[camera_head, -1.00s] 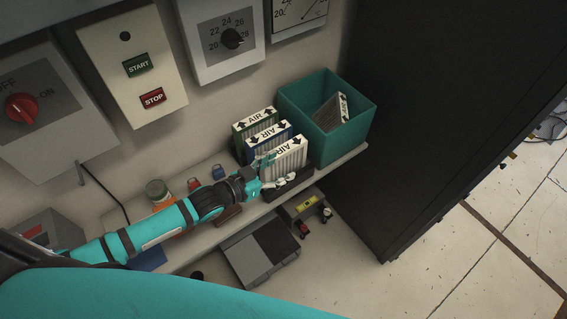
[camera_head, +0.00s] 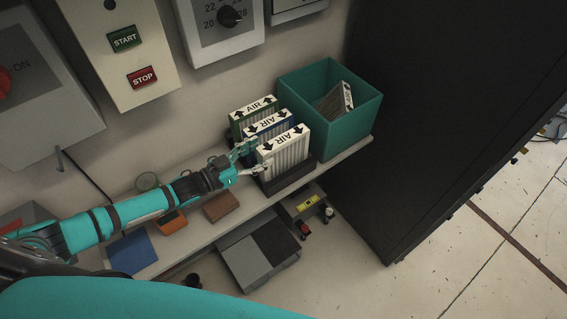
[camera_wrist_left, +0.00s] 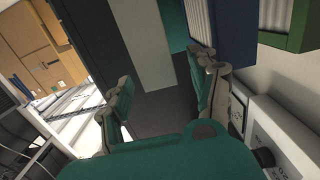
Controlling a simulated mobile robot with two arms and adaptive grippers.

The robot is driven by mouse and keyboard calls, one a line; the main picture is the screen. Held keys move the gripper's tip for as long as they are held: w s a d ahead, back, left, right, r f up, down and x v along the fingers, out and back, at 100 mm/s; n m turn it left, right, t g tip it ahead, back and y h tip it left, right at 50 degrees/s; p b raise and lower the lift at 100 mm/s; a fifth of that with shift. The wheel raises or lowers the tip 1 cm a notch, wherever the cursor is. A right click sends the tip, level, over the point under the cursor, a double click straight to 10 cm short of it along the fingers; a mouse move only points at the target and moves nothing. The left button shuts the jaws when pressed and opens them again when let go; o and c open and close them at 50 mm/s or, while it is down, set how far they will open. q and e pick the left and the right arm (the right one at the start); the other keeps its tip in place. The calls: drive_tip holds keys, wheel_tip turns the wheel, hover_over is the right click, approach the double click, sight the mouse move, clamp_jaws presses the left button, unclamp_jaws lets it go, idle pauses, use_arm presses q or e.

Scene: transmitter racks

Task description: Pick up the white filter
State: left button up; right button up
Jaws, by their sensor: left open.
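The white filter (camera_head: 283,155), a pleated panel with a white frame marked AIR and arrows, stands upright in a dark holder (camera_head: 290,178), frontmost of three filters. My left gripper (camera_head: 255,158) is open at its left end, one finger toward the blue filter and the other low by the white filter's front. In the left wrist view a pale upright strip, seemingly the white filter's end (camera_wrist_left: 142,45), shows beyond the open fingers (camera_wrist_left: 165,100). Nothing is held. Whether the fingers touch the filter I cannot tell. My right gripper is not in view.
A blue filter (camera_head: 268,123) and a green filter (camera_head: 252,106) stand close behind. A teal bin (camera_head: 345,133) with a grey filter (camera_head: 339,101) inside stands to the right. A black cabinet (camera_head: 440,90) bounds the shelf's right side. Small blocks lie on the shelf (camera_head: 195,235) left.

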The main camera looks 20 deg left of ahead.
sight(280, 140)
use_arm(q)
drive_tip(key=shift+w+d+r, duration=0.2)
drive_tip(key=shift+w+d, duration=0.15)
drive_tip(key=shift+w, duration=0.1)
drive_tip(key=b+x, duration=0.2)
drive_tip(key=x, duration=0.4)
drive_tip(key=shift+w+d, duration=0.1)
drive_tip(key=shift+w, duration=0.05)
drive_tip(key=shift+c, duration=0.4)
clamp_jaws()
